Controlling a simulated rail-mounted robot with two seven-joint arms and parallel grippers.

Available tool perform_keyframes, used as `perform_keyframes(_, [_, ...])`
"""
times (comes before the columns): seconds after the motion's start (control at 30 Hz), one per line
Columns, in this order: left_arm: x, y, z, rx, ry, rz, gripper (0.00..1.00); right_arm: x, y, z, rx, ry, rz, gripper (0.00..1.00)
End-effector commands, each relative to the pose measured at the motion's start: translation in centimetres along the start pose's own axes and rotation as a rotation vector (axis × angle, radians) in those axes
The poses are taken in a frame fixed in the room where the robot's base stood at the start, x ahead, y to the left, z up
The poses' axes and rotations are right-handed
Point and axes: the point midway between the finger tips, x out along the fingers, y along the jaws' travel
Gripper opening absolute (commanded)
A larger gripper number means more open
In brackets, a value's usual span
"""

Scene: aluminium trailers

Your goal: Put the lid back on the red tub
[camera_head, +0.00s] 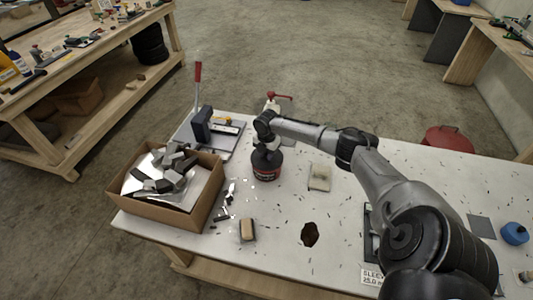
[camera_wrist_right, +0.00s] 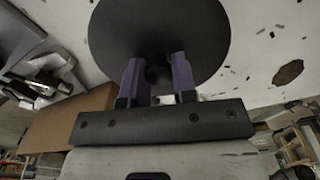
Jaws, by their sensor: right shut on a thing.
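My right gripper (camera_head: 266,143) is over a small dark tub with a red band (camera_head: 266,174) on the white table. In the wrist view the fingers of my right gripper (camera_wrist_right: 158,84) are shut on the central knob of a round dark lid (camera_wrist_right: 115,35). The lid shows in the head view as the black top (camera_head: 266,160) of the tub. I cannot tell whether it rests on the rim or hangs just above it. The wrist view shows no tub, as the lid hides what is behind it. My left gripper is in neither view.
A cardboard box (camera_head: 208,215) of metal offcuts stands left of the tub. A lever tool (camera_head: 220,136) with a red handle is behind it. A wooden-backed block (camera_head: 247,229), a pale pad (camera_head: 319,177) and dark shavings lie nearby. A brown stain (camera_head: 310,234) marks the table.

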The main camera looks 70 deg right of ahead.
Motion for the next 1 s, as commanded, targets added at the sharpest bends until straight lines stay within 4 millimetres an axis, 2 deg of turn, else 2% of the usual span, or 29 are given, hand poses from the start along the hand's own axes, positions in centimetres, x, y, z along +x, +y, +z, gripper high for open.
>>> perform_keyframes(0.23, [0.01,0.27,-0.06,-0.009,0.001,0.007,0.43,0.02,0.00,-0.01,0.000,0.000,0.000,0.03])
perform_keyframes(0.27, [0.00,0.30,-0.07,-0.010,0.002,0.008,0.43,0.02,0.00,-0.01,0.000,0.000,0.000,0.29])
perform_keyframes(0.3, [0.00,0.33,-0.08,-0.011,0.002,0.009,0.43,0.02,0.00,-0.01,0.000,0.000,0.000,0.33])
perform_keyframes(0.53, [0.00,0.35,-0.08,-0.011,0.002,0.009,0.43,0.02,0.00,-0.01,0.000,0.000,0.000,0.55])
perform_keyframes(0.7, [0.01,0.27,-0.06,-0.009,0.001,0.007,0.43,0.02,0.00,-0.01,0.000,0.000,0.000,0.56])
perform_keyframes(0.97, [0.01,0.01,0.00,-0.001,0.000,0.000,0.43,0.02,0.00,-0.01,0.000,0.000,0.000,0.81])
perform_keyframes(1.0, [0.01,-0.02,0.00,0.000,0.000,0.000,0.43,0.02,0.00,-0.01,0.000,0.000,0.000,0.81])
